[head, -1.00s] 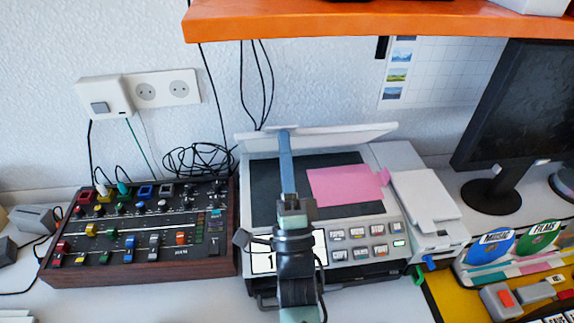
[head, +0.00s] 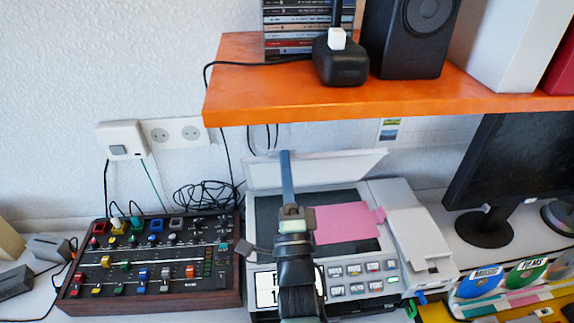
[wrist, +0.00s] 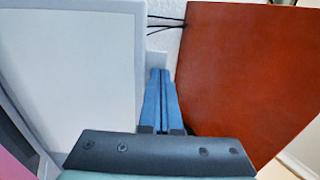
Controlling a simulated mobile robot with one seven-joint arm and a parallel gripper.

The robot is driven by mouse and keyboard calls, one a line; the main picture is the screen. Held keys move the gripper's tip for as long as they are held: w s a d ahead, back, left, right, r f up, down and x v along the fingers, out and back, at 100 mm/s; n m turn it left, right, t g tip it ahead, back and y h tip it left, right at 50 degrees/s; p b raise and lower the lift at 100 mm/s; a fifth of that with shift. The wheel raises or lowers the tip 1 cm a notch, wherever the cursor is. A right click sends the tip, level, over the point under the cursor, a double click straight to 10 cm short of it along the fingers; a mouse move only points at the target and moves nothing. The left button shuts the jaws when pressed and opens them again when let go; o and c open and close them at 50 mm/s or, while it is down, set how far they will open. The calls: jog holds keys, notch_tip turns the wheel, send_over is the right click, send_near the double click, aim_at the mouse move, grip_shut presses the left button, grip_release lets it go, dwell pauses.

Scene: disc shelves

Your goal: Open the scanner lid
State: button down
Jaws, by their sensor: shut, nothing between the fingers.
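The scanner (head: 345,270) stands on the desk in the head view. Its pale lid (head: 335,168) is raised and stands up at the back of the scanner. The dark glass bed (head: 268,215) is uncovered, with a pink sheet (head: 343,223) on it. My gripper (head: 285,153) is shut and empty; its blue fingers reach over the bed, and their tips overlap the lid in the picture. In the wrist view the shut fingers (wrist: 160,75) lie just right of a large pale panel, apparently the lid (wrist: 75,75). I cannot tell whether they touch it.
An orange shelf (head: 430,92) overhangs the scanner; its red-brown surface (wrist: 240,75) fills the wrist view's right. A knob-covered mixer (head: 150,265) is close on the left. A monitor (head: 510,165) and disc holders (head: 510,275) are on the right.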

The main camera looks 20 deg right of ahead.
jog(key=w+r+p, duration=0.1)
jog(key=p, duration=0.1)
jog(key=w+d+r+g+p, duration=0.1)
jog(key=p, duration=0.1)
jog(key=w+r+g+p, duration=0.1)
jog(key=w+p, duration=0.1)
jog(key=shift+d+r+y, duration=0.15)
jog(key=shift+r+y, duration=0.1)
jog(key=shift+y, duration=0.05)
jog(key=shift+w+d+r+g+p, duration=0.15)
jog(key=shift+w+g+p, duration=0.1)
jog(key=shift+w+p, duration=0.35)
jog(key=shift+w+d+r+g+p, duration=0.1)
jog(key=shift+w+g+p, duration=0.15)
jog(key=shift+w+p, duration=0.3)
jog(key=shift+w+d+f+g+p, duration=0.15)
jog(key=shift+w+g+p, duration=0.2)
jog(key=shift+p, duration=0.2)
jog(key=shift+f, duration=0.1)
